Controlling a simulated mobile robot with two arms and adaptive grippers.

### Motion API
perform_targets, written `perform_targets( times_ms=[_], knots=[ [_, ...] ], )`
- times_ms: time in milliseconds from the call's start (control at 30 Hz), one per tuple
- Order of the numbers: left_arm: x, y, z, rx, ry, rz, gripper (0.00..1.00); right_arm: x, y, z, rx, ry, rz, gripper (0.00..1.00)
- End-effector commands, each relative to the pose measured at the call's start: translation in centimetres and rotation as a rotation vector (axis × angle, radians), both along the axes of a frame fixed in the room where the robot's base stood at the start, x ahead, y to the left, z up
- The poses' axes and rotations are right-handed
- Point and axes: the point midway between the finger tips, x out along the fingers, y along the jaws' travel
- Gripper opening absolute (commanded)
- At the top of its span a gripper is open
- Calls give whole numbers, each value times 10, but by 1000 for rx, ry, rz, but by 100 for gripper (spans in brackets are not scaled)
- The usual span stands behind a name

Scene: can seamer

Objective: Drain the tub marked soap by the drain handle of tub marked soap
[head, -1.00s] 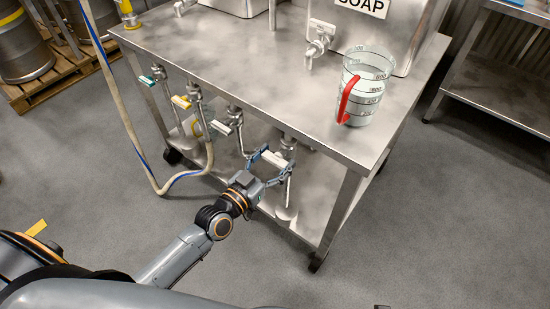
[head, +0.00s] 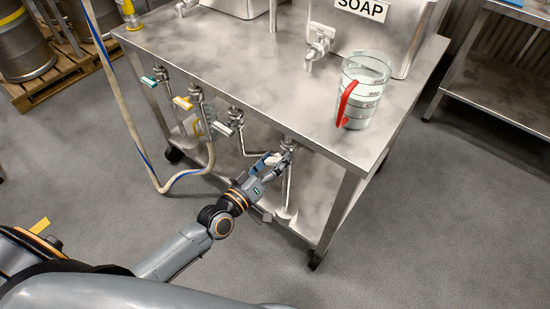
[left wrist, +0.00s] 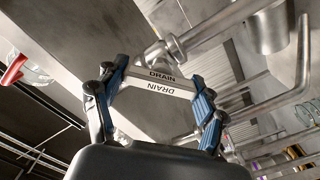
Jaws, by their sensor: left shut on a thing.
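The steel tub marked SOAP (head: 408,38) stands on the steel table, cut off by the top of the head view. Under the table's front edge, below this tub, a drain valve (head: 288,145) carries a pale handle. The left wrist view shows this handle (left wrist: 157,83), lettered DRAIN, between the two blue-padded fingers. My left gripper (head: 275,165) is shut on the handle, one finger at each end; in the head view the gripper mostly hides it. My right gripper is in neither view.
A clear measuring jug with a red handle (head: 348,100) stands near the table's right front. Other valves with teal (head: 149,80), yellow (head: 182,103) and white (head: 223,128) handles line the front edge. A beige hose (head: 122,110) hangs at left.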

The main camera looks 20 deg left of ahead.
Motion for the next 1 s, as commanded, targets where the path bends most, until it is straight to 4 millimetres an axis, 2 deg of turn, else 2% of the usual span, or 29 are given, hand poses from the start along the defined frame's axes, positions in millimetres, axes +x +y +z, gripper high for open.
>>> perform_targets(
  times_ms=[300,767,800,867,900,1000],
  knots=[
    [0,0,0,-90,32,1,39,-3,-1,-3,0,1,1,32],
    [0,1,0,-100,35,1,39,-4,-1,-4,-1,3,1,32],
    [0,1,0,-100,35,1,79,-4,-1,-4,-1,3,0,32],
    [0,1,0,-99,35,1,91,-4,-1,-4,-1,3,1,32],
    [0,1,0,-99,35,1,94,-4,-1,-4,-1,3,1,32],
    [0,1,0,-99,35,1,94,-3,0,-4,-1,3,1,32]
  ],
)
